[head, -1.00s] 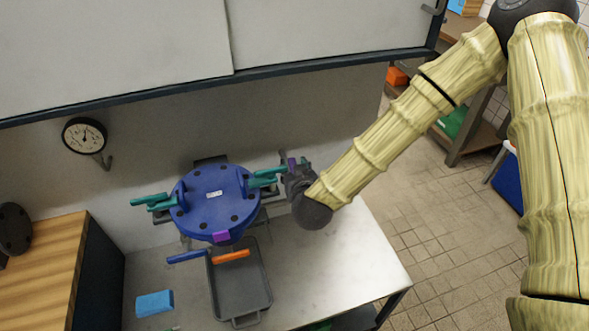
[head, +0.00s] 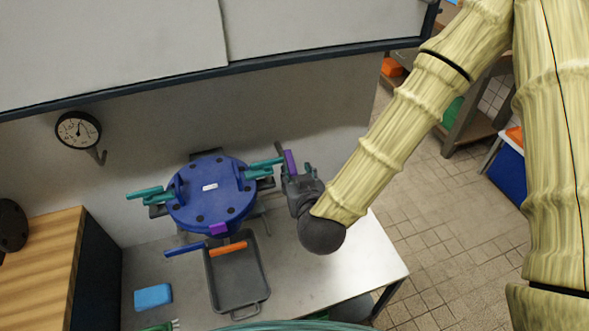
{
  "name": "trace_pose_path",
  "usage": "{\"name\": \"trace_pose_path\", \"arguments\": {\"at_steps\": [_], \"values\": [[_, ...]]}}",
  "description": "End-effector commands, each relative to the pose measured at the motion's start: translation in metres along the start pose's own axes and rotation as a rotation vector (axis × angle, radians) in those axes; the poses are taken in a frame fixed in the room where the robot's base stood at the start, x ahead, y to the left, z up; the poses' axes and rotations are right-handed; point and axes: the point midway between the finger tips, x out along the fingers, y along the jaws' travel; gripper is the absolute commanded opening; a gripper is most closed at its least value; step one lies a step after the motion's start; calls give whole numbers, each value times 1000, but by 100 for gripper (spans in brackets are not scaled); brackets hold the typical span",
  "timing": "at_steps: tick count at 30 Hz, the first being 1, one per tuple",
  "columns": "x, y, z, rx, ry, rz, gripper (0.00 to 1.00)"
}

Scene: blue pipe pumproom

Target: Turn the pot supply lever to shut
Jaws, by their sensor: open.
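A blue round pot-like vessel (head: 209,194) with teal handles on both sides stands at the wall end of the steel table. A blue bar-shaped handle (head: 184,249) and an orange one (head: 228,249) show at its front, near a purple tab (head: 218,229). I cannot tell which part is the pot supply lever. My gripper (head: 286,167) is open, just right of the right teal handle (head: 266,162), with a small gap in the picture. An upright purple piece (head: 290,161) shows at its jaws; I cannot tell whether it belongs to the gripper.
A grey tray (head: 265,291) lies on the steel table (head: 345,272), with a blue block (head: 153,297) to its left. A dial gauge (head: 78,130) is on the wall. A wooden-topped cabinet (head: 42,255) stands left. Tiled floor is open at right.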

Motion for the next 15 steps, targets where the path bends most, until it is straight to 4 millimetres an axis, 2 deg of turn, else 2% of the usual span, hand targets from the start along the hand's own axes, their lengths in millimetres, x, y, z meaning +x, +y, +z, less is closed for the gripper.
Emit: {"name": "trace_pose_path", "arguments": {"at_steps": [6, 15], "values": [[-15, 0, 0, -1, -1, 0, 41], [-16, 0, 0, 0, 0, 1, 39]]}}
